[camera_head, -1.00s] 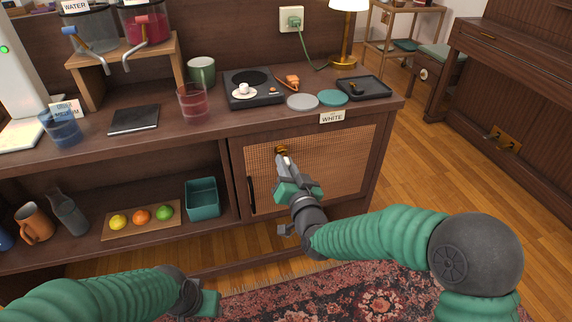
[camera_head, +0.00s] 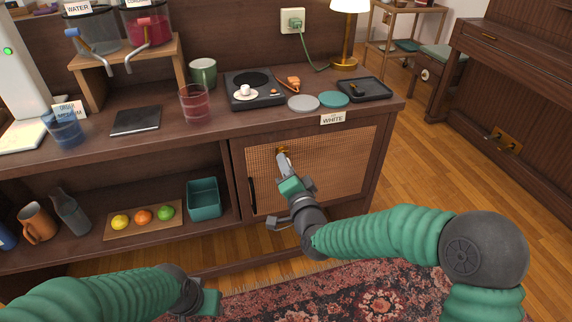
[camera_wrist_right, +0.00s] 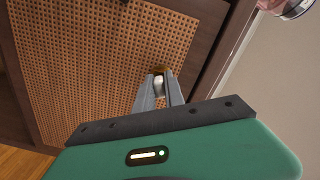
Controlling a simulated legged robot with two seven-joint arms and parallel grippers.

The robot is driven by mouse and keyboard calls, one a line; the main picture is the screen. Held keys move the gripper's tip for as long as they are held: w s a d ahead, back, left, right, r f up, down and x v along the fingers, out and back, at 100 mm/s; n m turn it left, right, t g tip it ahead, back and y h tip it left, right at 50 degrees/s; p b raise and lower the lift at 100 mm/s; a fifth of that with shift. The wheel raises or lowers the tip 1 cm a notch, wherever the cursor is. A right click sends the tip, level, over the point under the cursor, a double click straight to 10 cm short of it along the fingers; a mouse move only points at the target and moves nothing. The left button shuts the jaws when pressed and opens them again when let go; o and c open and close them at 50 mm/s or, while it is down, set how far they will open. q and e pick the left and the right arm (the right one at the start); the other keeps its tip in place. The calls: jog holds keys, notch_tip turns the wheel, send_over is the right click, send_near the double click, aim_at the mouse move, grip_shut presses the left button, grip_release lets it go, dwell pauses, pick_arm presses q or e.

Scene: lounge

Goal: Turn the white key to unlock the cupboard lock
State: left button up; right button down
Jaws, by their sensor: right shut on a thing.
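The cupboard door (camera_head: 335,165) with its woven panel is closed; it also fills much of the right wrist view (camera_wrist_right: 60,60). A brass lock (camera_head: 283,150) sits near the top of the door. My right gripper (camera_head: 283,160) is at the lock. In the right wrist view its fingers (camera_wrist_right: 160,88) are shut on the white key (camera_wrist_right: 158,81), which stands at the brass lock (camera_wrist_right: 160,71). The fingers hide most of the key. My left gripper (camera_head: 207,300) is low at the left, away from the cupboard; its fingertips are not clear.
A "WHITE" label (camera_head: 333,118) hangs on the counter edge above the door. A dark door handle (camera_head: 252,195) is left of my right gripper. The open shelf at left holds a teal bin (camera_head: 203,212) and a fruit board (camera_head: 120,233). A patterned rug (camera_head: 340,290) covers the floor in front.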

jog(key=shift+w+d+r, duration=0.1)
jog(key=shift+r, duration=0.15)
jog(key=m, duration=0.3)
jog(key=shift+r, duration=0.1)
jog(key=m+p, duration=0.1)
jog(key=m, duration=0.2)
jog(key=c, duration=1.3)
grip_release()
jog(key=shift+c, duration=0.2)
jog(key=shift+w+a+f, duration=0.15)
jog(key=shift+a+f, duration=0.05)
jog(key=shift+f, duration=0.05)
jog(key=o, duration=0.4)
